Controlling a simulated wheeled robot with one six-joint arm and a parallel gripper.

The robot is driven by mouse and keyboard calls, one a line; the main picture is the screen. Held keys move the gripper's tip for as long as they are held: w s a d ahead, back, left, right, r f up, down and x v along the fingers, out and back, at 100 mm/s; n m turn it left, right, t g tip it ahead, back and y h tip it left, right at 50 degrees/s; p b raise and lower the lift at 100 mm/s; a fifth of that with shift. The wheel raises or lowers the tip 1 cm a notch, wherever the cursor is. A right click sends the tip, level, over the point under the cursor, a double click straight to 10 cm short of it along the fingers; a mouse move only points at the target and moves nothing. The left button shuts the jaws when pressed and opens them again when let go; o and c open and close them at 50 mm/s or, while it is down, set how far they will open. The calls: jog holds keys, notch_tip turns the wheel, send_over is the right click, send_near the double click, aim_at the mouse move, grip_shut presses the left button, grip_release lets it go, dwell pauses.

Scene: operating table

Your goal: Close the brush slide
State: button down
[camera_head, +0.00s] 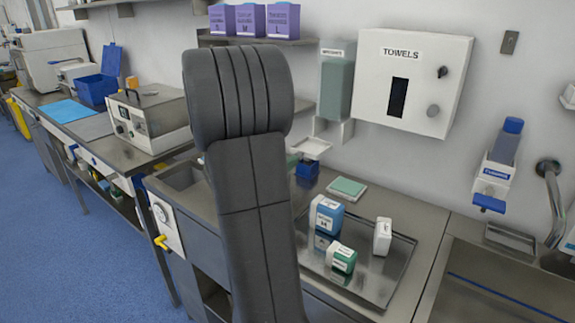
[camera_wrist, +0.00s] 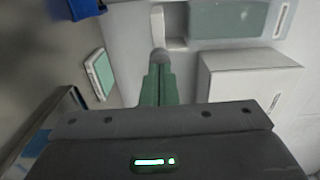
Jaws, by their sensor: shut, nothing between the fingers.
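A wall dispenser (camera_head: 338,85) with a grey-green front and a small label, which I cannot read surely, hangs left of the towel box. A white open slide (camera_head: 346,130) sits at its foot; I take this as the brush slide. In the wrist view the dispenser (camera_wrist: 228,18) lies sideways at the top, with the white slide (camera_wrist: 175,44) at its left end. My gripper (camera_wrist: 159,56) is shut and empty, its tip just below the slide in the picture; I cannot tell whether they touch.
A white towel box (camera_head: 411,80) hangs right of the dispenser. A metal tray (camera_head: 398,278) with small boxes stands on the counter below. A blue box (camera_head: 307,169) and a green-topped pack (camera_head: 347,187) lie behind it. A second dispenser (camera_head: 496,167) hangs farther right.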

aim_at(313, 148)
jog(key=b+x, duration=0.2)
jog(key=x, duration=1.1)
jog(key=shift+f+b, duration=0.1)
jog(key=shift+b, duration=0.3)
jog(key=shift+a+r, duration=0.1)
jog(key=shift+r, duration=0.25)
jog(key=shift+w, duration=0.1)
jog(key=shift+a, duration=0.15)
